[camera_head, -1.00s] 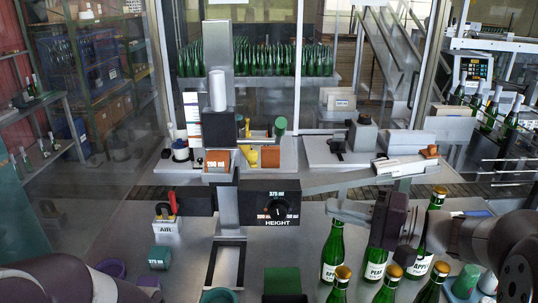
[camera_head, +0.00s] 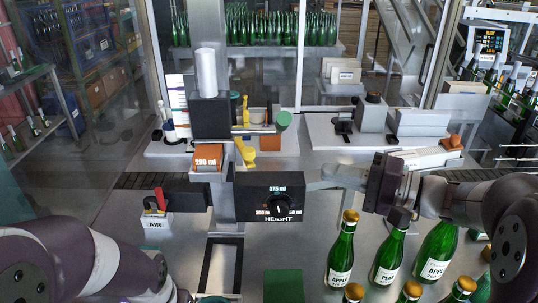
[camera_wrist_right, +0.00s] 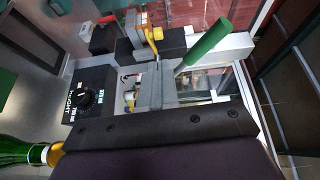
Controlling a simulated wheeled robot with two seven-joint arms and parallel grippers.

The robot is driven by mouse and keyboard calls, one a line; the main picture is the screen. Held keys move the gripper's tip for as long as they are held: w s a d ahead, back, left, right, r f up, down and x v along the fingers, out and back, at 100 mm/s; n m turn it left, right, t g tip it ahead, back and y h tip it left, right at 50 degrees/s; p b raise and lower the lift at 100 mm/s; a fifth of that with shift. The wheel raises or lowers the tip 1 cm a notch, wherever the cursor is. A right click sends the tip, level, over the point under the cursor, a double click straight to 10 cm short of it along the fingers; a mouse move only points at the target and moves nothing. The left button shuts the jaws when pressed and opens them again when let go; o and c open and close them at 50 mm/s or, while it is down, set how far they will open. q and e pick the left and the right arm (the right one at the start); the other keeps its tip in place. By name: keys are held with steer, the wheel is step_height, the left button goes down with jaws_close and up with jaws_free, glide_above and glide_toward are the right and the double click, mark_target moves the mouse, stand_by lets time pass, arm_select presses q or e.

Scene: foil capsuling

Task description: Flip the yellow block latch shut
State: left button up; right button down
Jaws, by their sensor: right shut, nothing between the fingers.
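The yellow block latch (camera_head: 243,152) stands beside the grey column of the station, under a thin grey bar, in the head view. It also shows as a small yellow piece at the top of the right wrist view (camera_wrist_right: 154,35). I cannot tell its exact angle. My right gripper (camera_head: 318,180) is shut and empty, its grey fingers pointing left just right of the HEIGHT box, apart from the latch and nearer the camera. In the right wrist view its fingers (camera_wrist_right: 150,85) point up toward the latch. My left gripper is out of frame; only its arm shows at lower left.
The black HEIGHT box (camera_head: 270,197) with a dial is close to my right fingers. A green-tipped handle (camera_head: 283,120) stands right of the latch, and an orange 200 ml block (camera_head: 207,160) is left. Several green bottles (camera_head: 388,258) stand below my right arm.

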mark_target(254, 153)
steer(key=p+x, duration=0.3)
steer(key=x, duration=1)
steer(key=shift+w+f, duration=0.1)
steer(key=shift+w, duration=0.05)
steer(key=shift+a, duration=0.2)
steer(key=shift+w, duration=0.1)
